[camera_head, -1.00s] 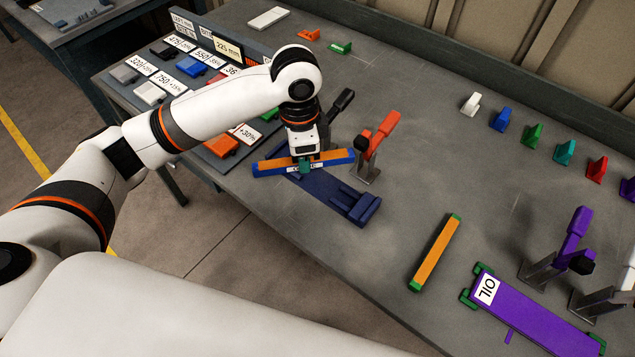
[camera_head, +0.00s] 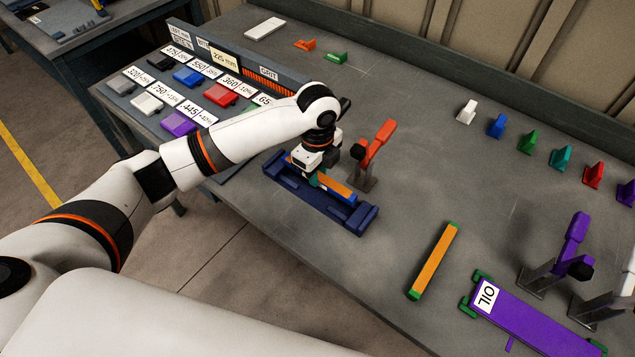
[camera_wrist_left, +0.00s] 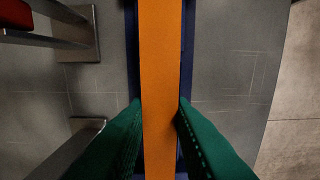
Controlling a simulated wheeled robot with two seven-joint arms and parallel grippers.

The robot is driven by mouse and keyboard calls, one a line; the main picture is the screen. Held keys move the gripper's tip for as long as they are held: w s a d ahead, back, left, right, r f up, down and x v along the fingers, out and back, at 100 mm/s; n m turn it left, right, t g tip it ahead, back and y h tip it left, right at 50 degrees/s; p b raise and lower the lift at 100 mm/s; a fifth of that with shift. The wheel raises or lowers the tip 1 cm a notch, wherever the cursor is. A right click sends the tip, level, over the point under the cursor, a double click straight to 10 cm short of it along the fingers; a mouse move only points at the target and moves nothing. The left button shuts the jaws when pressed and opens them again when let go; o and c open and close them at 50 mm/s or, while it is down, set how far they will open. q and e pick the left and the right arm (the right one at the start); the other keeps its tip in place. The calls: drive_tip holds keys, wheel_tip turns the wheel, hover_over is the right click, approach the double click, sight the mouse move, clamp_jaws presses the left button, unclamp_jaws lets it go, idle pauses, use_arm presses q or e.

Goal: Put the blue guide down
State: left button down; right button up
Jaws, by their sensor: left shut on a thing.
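The blue guide (camera_head: 335,187), an orange bar with blue ends, is held by my left gripper (camera_head: 314,178). In the left wrist view the green fingertips (camera_wrist_left: 159,115) are shut on both sides of the guide's orange bar (camera_wrist_left: 160,50). The guide is over the dark blue bed (camera_head: 366,220) and roughly lines up with its length. I cannot tell whether it touches the bed. My right gripper is not in view.
An orange-red clamp (camera_head: 376,148) stands just right of the bed. A second orange bar with green ends (camera_head: 434,262) lies to the right, near a purple bed marked OIL (camera_head: 530,315). Coloured blocks on a labelled rack (camera_head: 180,122) stand left. The middle of the table is clear.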

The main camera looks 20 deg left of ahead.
sight(318, 193)
use_arm(q)
wheel_tip(318, 193, down, 4)
drive_tip(key=shift+r, duration=0.2)
drive_tip(key=shift+f, duration=0.35)
drive_tip(key=shift+f, duration=0.15)
drive_tip(key=c, duration=1.3)
unclamp_jaws()
drive_tip(key=shift+o, duration=0.2)
wheel_tip(318, 193, up, 12)
drive_tip(key=shift+r+b, duration=0.2)
drive_tip(key=shift+b, duration=0.15)
